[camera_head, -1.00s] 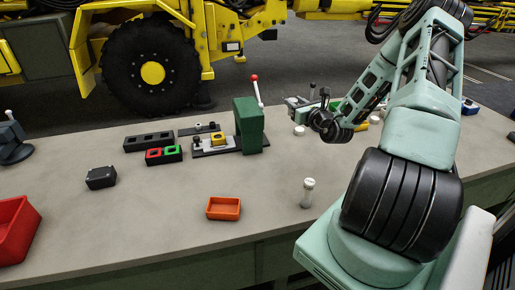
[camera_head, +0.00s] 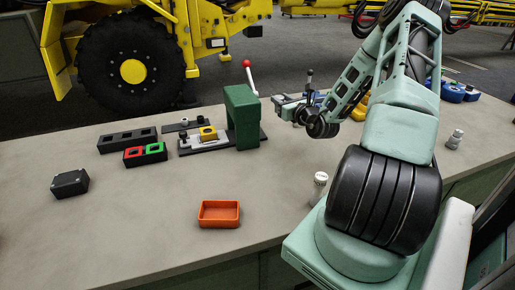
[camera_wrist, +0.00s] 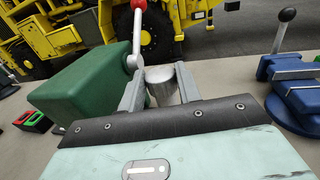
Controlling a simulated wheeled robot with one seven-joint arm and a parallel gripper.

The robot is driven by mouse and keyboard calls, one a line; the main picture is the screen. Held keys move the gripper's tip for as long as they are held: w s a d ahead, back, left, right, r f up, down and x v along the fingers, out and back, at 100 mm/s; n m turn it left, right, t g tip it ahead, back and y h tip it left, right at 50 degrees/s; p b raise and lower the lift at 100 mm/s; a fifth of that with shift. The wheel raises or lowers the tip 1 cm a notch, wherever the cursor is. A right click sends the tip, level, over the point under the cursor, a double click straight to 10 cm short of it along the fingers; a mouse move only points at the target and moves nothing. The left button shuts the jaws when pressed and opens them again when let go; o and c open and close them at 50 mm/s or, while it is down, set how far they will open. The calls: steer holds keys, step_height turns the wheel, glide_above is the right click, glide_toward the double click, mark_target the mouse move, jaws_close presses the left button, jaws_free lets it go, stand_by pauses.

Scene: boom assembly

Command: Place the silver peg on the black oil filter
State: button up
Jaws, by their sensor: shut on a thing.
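In the wrist view, my gripper (camera_wrist: 160,80) is shut on the silver peg (camera_wrist: 162,88). The peg is a short grey metal cylinder with a round top face, held between the two fingers. I cannot pick out the black oil filter in either view.
A green press (camera_head: 241,115) with a red-knobbed lever stands at the back of the bench; it is close left of my gripper in the wrist view. A blue vise (camera_wrist: 300,95) stands right. An orange tray (camera_head: 219,213) and white-topped cylinder (camera_head: 320,182) are nearer.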

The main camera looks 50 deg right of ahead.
step_height(320, 180, down, 10)
steer(key=shift+f+p, duration=0.1)
steer(key=shift+p, duration=0.2)
steer(key=shift+f, duration=0.1)
stand_by(0.3)
steer(key=o, duration=1.2)
steer(key=shift+c, duration=0.2)
